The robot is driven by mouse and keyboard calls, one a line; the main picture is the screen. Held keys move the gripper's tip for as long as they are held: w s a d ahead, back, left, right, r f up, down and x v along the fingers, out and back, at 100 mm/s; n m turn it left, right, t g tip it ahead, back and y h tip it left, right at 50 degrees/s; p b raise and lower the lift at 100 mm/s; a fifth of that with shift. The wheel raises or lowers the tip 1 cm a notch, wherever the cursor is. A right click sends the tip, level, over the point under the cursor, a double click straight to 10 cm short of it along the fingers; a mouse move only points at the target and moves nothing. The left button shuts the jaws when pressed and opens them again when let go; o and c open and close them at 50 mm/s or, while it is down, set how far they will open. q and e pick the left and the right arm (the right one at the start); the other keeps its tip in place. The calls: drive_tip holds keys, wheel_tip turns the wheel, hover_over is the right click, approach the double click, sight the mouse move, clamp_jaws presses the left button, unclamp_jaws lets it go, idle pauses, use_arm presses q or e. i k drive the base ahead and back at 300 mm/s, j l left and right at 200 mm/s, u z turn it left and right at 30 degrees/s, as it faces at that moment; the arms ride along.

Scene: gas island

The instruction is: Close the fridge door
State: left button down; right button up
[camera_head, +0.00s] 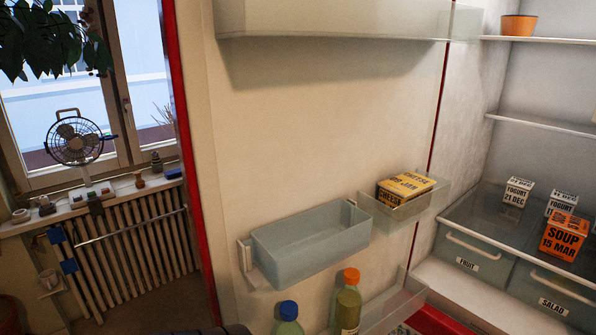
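The fridge door (300,130) stands open and fills the middle of the head view, with its cream inner side facing me and a red outer edge at its left. The fridge interior (540,85) is open at the right. The door carries a clear upper shelf (330,18), an empty clear bin (310,242) and a small bin with a yellow cheese box (405,188). Two bottles, one with a blue cap (288,318) and one with an orange cap (348,302), stand low at the door. Neither of my grippers can be made out.
Inside the fridge are yogurt pots (517,191), an orange soup box (564,236), an orange pot (518,25) and drawers marked fruit (470,255) and salad (552,298). Left of the door are a window, a fan (75,140) on the sill and a radiator (130,245).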

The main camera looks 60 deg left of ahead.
sight(281, 110)
drive_tip(key=k+j, duration=0.1)
drive_tip(key=j, duration=0.6)
drive_tip(key=k+j, duration=0.1)
drive_tip(key=j, duration=0.6)
drive_tip(key=k+j, duration=0.1)
drive_tip(key=j, duration=0.55)
drive_tip(key=k+j, duration=0.1)
drive_tip(key=j, duration=0.6)
